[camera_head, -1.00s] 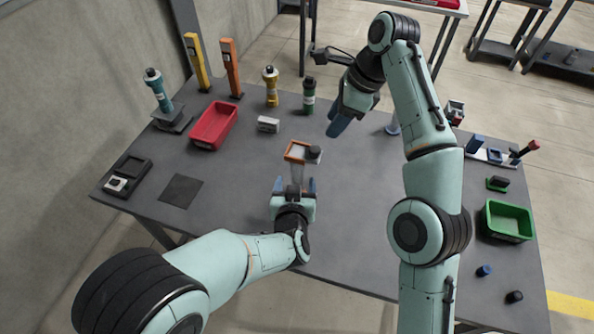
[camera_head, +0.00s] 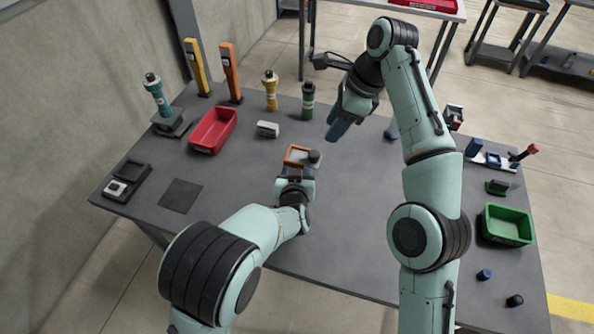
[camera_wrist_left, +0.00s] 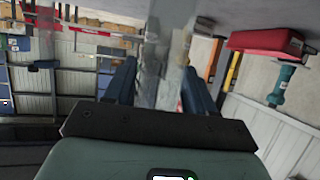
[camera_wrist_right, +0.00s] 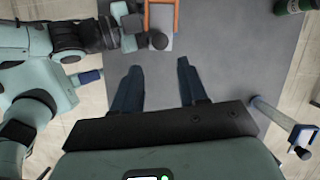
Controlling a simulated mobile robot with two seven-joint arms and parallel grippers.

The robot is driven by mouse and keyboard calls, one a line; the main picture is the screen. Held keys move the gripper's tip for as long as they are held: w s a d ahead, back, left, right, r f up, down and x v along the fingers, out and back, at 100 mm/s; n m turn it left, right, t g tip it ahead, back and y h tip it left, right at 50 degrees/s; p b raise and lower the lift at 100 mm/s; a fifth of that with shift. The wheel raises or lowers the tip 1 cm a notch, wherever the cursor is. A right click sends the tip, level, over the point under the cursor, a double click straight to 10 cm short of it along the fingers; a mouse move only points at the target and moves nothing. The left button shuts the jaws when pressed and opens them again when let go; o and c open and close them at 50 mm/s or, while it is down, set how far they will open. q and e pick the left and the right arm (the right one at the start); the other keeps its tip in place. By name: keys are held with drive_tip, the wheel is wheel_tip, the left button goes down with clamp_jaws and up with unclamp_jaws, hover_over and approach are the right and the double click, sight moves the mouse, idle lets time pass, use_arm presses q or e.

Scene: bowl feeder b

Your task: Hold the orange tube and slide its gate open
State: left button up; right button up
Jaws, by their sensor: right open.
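The orange tube has a square orange rim (camera_head: 289,157) and stands at the middle of the table. Its clear lower body is hidden behind my left gripper (camera_head: 296,176) in the head view. In the left wrist view the clear body (camera_wrist_left: 165,60) lies between the spread fingers of my left gripper (camera_wrist_left: 160,75), which look open. A black knob (camera_head: 314,156) sits at the right side of the rim; it also shows in the right wrist view (camera_wrist_right: 158,40). My right gripper (camera_head: 338,130) is open and empty, above the table to the right of the tube.
A green bin (camera_head: 506,225) is at right. The table between tube and right arm is clear.

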use_arm(q)
clamp_jaws()
use_arm(e)
drive_tip(key=shift+o, duration=1.2)
drive_tip(key=w+d+f+n+t, duration=0.1)
drive_tip(key=w+f+n+t, duration=0.35)
drive_tip(key=w+f, duration=0.25)
drive_tip(key=n+t+y, duration=0.4)
drive_tip(key=n+t, duration=0.7)
drive_tip(key=n, duration=0.9)
approach(317, 157)
drive_tip(key=x, duration=1.1)
drive_tip(key=shift+w+a, duration=0.1)
drive_tip(key=shift+w, duration=0.1)
